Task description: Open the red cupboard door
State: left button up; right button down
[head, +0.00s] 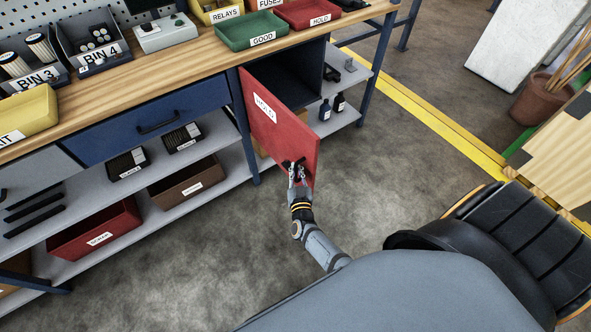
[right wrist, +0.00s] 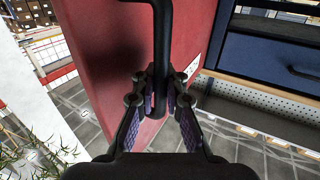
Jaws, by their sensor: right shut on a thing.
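The red cupboard door (head: 280,127) with a "HOLD" label stands swung out from the workbench, and the dark inside of the cupboard (head: 290,78) shows behind it. My right gripper (head: 296,172) is at the door's free edge, shut on the black door handle. In the right wrist view the handle (right wrist: 161,50) is a black bar running down between the fingers (right wrist: 160,100), with the red door (right wrist: 105,50) behind it. My left gripper is in neither view.
The workbench (head: 185,58) carries bins and trays, with a blue drawer (head: 150,120) below. Shelves beneath hold a red bin (head: 95,230) and a brown bin (head: 187,181). The floor in front of the door is clear. A black chair (head: 530,240) stands at the right.

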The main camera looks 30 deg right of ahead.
jog(key=shift+s+f, duration=0.35)
jog(key=shift+f, duration=0.05)
jog(key=c, duration=1.8)
grip_release()
jog(key=shift+c, duration=0.2)
jog(key=o, duration=0.5)
jog(key=shift+s+r, duration=0.1)
jog(key=shift+r, duration=0.15)
jog(key=shift+c, duration=0.2)
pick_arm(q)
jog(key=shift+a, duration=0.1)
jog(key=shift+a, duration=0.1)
pick_arm(e)
jog(key=v, duration=0.7)
jog(key=shift+s, duration=0.1)
